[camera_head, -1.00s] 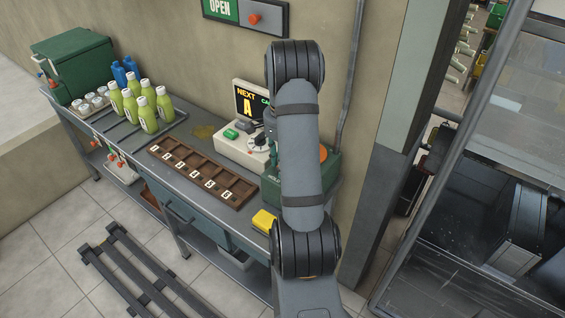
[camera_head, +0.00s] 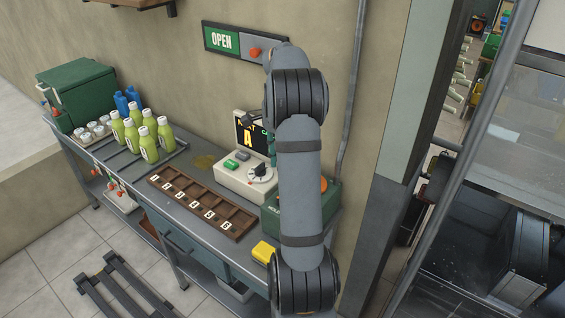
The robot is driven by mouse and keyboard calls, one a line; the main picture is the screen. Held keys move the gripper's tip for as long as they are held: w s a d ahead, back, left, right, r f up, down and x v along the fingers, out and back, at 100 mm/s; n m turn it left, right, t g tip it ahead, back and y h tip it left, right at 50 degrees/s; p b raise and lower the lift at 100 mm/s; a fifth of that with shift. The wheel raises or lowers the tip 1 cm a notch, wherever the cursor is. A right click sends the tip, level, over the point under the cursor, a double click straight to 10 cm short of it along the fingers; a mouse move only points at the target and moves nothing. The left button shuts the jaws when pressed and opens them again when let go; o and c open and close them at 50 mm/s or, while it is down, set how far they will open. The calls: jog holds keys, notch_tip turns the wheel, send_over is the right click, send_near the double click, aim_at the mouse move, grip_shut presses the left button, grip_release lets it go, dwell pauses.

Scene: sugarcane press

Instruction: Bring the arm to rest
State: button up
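My arm (camera_head: 300,185) rises in the middle of the view, its dark joints at the bottom and top and a grey link between them. Its upper end bends away toward the wall, close in the picture to the OPEN sign (camera_head: 222,40) and its red button (camera_head: 255,52). My gripper cannot be made out; the arm's own joint hides that region. The arm covers part of the green box (camera_head: 272,212) at the right end of the bench.
A metal bench (camera_head: 190,200) along the wall holds green bottles (camera_head: 149,143), a wooden compartment tray (camera_head: 202,199), a white control box with a screen (camera_head: 246,178), and a yellow block (camera_head: 264,252). A green cooler (camera_head: 80,92) stands far left. A post (camera_head: 400,150) and glass-sided machine stand right.

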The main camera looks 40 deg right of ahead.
dwell(0.4)
notch_tip(320, 180, down, 12)
jog(key=shift+f, duration=0.1)
dwell(0.4)
dwell(0.3)
